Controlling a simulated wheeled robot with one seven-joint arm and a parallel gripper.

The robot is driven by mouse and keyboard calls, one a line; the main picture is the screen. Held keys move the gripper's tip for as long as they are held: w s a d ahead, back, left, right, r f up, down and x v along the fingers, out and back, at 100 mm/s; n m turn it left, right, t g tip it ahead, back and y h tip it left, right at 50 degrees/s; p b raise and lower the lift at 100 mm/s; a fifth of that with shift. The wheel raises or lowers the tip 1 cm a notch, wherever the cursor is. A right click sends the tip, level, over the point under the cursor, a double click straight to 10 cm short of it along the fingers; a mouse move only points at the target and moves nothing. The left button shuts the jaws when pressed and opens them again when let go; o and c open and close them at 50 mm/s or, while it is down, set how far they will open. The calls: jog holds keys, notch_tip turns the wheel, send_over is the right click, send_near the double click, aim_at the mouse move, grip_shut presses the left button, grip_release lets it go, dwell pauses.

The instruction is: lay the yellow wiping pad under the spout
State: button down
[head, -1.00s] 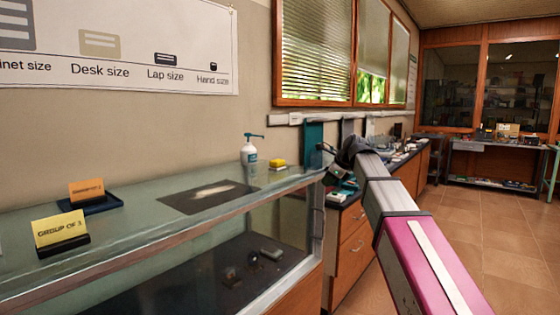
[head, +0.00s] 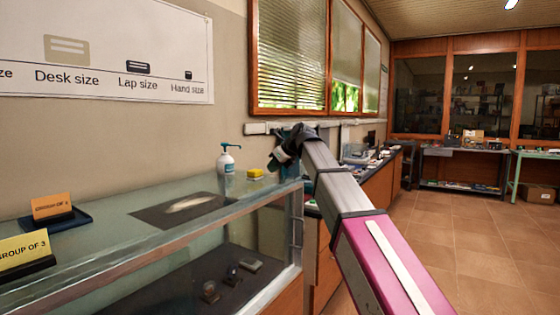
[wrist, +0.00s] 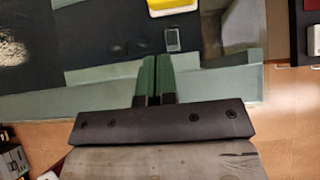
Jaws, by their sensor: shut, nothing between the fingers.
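The yellow wiping pad (head: 255,174) lies on the glass top of the display case, near its far right corner. Its yellow face with a pale edge also shows, cut off, at the top of the wrist view (wrist: 172,7).
The glass display case (head: 130,262) holds small devices. On its top are a dark sheet with a pale patch (head: 185,208), an orange sign (head: 52,205) and a yellow sign (head: 24,249). A cluttered counter (head: 378,185) runs behind my arm.

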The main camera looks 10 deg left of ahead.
aim_at(256, 174)
jog(key=a, duration=0.1)
jog(key=w+a+f, duration=0.1)
jog(key=a, duration=0.1)
jog(key=w+a, duration=0.1)
jog(key=shift+a+f, duration=0.15)
jog(key=shift+f, duration=0.2)
jog(key=shift+w+a, duration=0.15)
jog(key=shift+a, duration=0.35)
jog(key=w+a, duration=0.1)
jog(key=a, duration=0.1)
jog(key=w+a, duration=0.1)
jog(key=a, duration=0.2)
jog(key=w+a, duration=0.1)
jog(key=a, duration=0.1)
jog(key=shift+a, duration=0.15)
